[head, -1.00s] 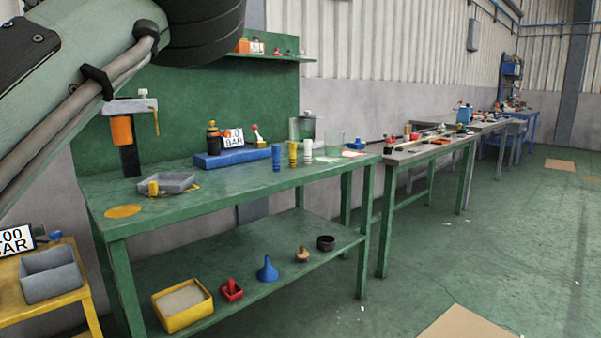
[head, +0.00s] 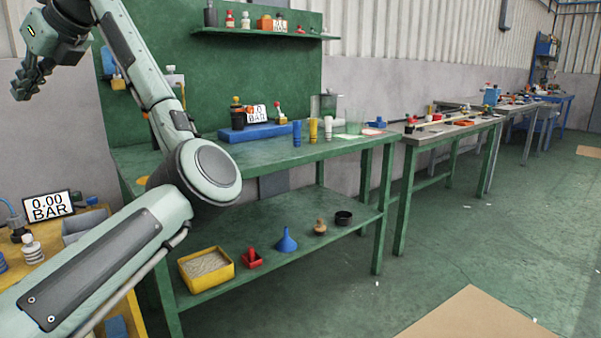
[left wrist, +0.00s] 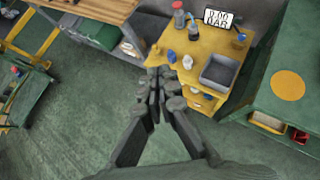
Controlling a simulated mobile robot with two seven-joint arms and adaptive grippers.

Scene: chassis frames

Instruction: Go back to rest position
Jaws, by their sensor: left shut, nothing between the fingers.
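My left arm comes in from the lower left of the head view, bends at the elbow and reaches up to the upper left. My left gripper (head: 27,84) hangs there above the yellow bench, against the grey wall, with nothing in it. In the left wrist view its dark fingers (left wrist: 160,80) are together and empty, seen over the floor and the front edge of the yellow bench. My right gripper shows in neither view.
A green workbench (head: 290,153) with a lower shelf stands ahead, holding a blue block, cylinders and a funnel. The yellow bench (left wrist: 203,55) carries a pressure display (head: 48,206) and a grey bin (left wrist: 219,73). Open green floor (head: 440,250) lies to the right.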

